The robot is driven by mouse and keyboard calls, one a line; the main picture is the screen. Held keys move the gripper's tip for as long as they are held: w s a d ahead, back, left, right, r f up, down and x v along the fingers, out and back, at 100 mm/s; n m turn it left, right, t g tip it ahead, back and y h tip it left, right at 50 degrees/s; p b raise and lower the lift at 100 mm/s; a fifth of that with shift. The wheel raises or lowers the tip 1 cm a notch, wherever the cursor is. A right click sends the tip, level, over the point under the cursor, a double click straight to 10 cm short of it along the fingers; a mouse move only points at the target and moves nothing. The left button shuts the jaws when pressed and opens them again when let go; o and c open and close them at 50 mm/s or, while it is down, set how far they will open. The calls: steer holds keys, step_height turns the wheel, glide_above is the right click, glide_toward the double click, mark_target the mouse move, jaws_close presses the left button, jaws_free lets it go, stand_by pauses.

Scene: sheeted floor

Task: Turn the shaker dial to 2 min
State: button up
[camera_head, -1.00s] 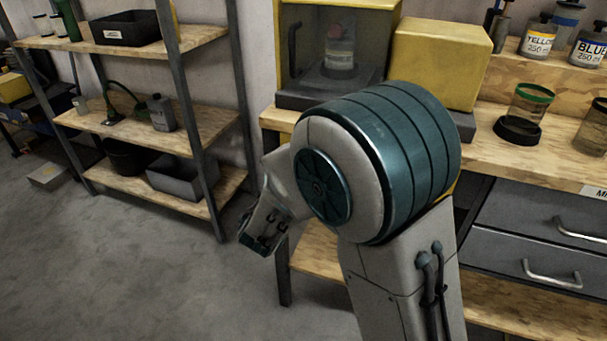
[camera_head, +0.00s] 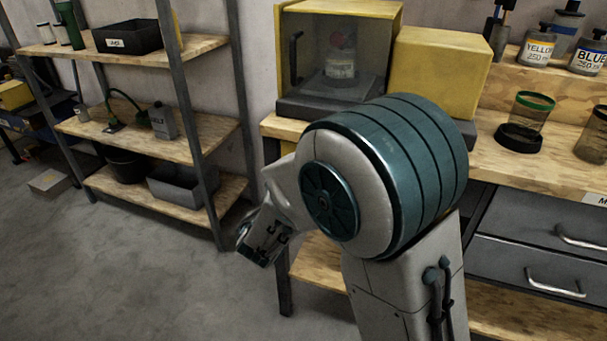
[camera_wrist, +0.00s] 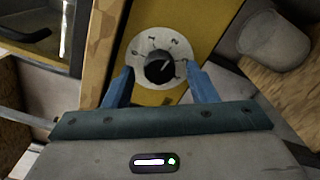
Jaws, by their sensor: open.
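The shaker is a yellow machine (camera_head: 440,65) on the bench in the head view, joined to a windowed chamber (camera_head: 330,60) that holds a bottle. Its dial does not show in the head view. In the wrist view the dial (camera_wrist: 148,43) has a white face with small numbers and a dark round knob (camera_wrist: 158,68) on a yellow panel. A light pointer line on the knob points to the upper right; its exact reading is too small to tell. My gripper (camera_wrist: 159,68) is open, with one blue finger on each side of the dial. Contact with the knob cannot be told.
A wooden edge (camera_wrist: 98,45) runs left of the panel in the wrist view. A green-rimmed jar (camera_head: 531,112) and labelled bottles stand on the right of the bench. Shelving (camera_head: 140,135) stands at the left. Bare floor (camera_head: 130,270) lies before it.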

steer(key=v, duration=1.3)
steer(key=shift+s+p, duration=0.3)
steer(key=shift+p, duration=0.1)
